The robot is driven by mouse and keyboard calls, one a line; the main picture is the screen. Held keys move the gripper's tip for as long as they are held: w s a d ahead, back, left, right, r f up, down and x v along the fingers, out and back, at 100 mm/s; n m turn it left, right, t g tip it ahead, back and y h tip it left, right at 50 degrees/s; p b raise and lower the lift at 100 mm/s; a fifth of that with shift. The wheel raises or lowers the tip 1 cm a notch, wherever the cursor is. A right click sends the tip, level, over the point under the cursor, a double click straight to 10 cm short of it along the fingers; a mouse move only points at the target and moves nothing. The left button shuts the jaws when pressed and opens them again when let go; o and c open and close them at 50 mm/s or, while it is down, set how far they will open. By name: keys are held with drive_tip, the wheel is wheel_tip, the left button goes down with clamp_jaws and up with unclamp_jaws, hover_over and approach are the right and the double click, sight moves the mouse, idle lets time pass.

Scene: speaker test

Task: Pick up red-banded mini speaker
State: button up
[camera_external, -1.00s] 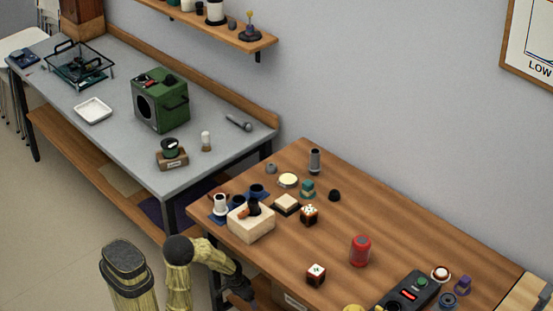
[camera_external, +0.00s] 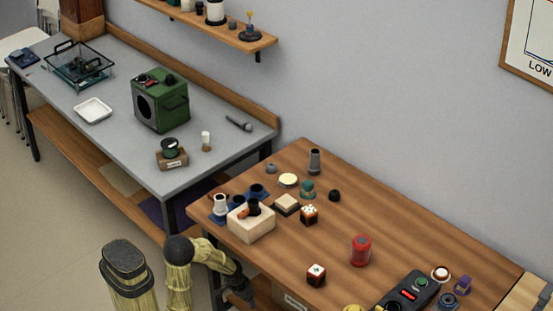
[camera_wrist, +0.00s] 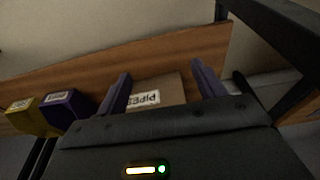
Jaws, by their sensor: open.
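Several small things on the wooden table (camera_external: 410,232) show red. One dark cube with a pale top and red on its sides (camera_external: 316,275) stands near the front edge, and a similar cube (camera_external: 309,215) stands farther back. I cannot tell for certain which is the red-banded mini speaker. My gripper (camera_wrist: 160,70) is open and empty, its two fingers apart in the wrist view. In the external view my arm reaches down beside the table's left front corner, below the tabletop. No speaker shows in the wrist view.
A cream block (camera_external: 251,226) and a black control box (camera_external: 408,292) stand on the table. A grey bench (camera_external: 120,130) is behind left.

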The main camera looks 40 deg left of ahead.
drive_tip(key=w+d+r+m+t+h+p, duration=0.1)
drive_tip(key=w+d+r+m+t+h, duration=0.25)
drive_tip(key=d, duration=0.55)
drive_tip(key=w+d+r+m+t+p, duration=0.1)
drive_tip(key=w+d+r+m, duration=0.25)
drive_tip(key=d+m, duration=0.35)
drive_tip(key=s+d+r+h+p, duration=0.1)
drive_tip(key=s+d+r+p, duration=0.2)
drive_tip(key=d+p, duration=0.3)
drive_tip(key=s+d+r+h+p, duration=0.1)
drive_tip(key=s+d+r+p, duration=0.2)
drive_tip(key=d, duration=0.5)
drive_tip(key=s+d+r+h+p, duration=0.1)
drive_tip(key=s+d+r+p, duration=0.1)
drive_tip(key=d+r+p, duration=0.35)
drive_tip(key=s+d+r+n+t+y+p, duration=0.4)
drive_tip(key=s+d+r+n+p, duration=0.45)
drive_tip(key=p, duration=1.55)
drive_tip(key=s+a+r+n+t+y+p, duration=0.1)
drive_tip(key=s+a+r+t+y+p, duration=0.1)
drive_tip(key=a+r+t+p, duration=0.1)
drive_tip(key=s+a+r+n+t+y+p, duration=0.2)
drive_tip(key=a+r+p, duration=0.3)
drive_tip(key=r+p, duration=0.3)
wheel_tip(320, 180, up, 2)
drive_tip(key=shift+s+r+t+y, duration=0.3)
drive_tip(key=shift+s+t, duration=0.25)
drive_tip(key=shift+t, duration=0.3)
